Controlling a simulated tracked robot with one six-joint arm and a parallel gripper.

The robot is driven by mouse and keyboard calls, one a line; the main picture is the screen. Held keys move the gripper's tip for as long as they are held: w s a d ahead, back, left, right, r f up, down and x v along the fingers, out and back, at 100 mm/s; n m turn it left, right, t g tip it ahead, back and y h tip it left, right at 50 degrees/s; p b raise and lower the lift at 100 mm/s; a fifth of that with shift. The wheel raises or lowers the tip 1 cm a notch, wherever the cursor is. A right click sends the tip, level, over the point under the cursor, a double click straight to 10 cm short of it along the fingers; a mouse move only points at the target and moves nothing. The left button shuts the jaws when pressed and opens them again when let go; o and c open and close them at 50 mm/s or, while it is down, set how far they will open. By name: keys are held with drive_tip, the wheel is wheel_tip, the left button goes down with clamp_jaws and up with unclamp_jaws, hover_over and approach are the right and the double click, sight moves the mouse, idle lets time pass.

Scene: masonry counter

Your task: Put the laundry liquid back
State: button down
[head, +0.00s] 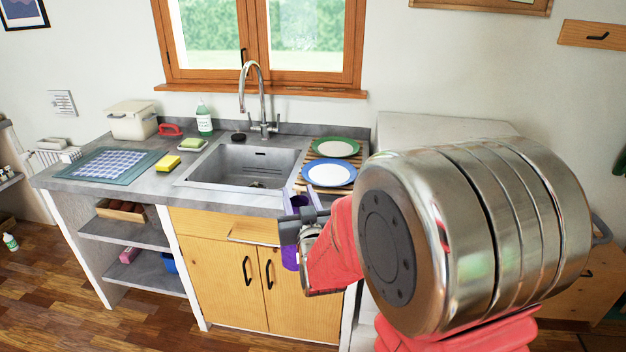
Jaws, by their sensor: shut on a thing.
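A purple bottle (290,258), which looks like the laundry liquid, is in front of the sink counter's right part. My gripper (293,228) is shut on it. The gripper and my red arm hide much of the bottle, so its label and full outline do not show. The bottle appears roughly upright, with its top near the level of the counter's front edge.
The counter (172,196) holds a sink (240,165), a green soap bottle (204,118), a yellow sponge (168,163) and a plate rack with a blue-rimmed plate (329,173). Open shelves (125,232) lie below left. Another bottle (10,242) is on the floor at far left.

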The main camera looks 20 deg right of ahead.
drive_tip(key=a+f+n+y, duration=0.2)
drive_tip(key=a+f+y, duration=0.1)
drive_tip(key=a+f, duration=0.6)
wheel_tip(320, 180, down, 2)
drive_tip(key=shift+w+f+t, duration=0.1)
drive_tip(key=shift+w+t, duration=0.15)
drive_tip(key=shift+t, duration=0.05)
drive_tip(key=shift+a, duration=0.1)
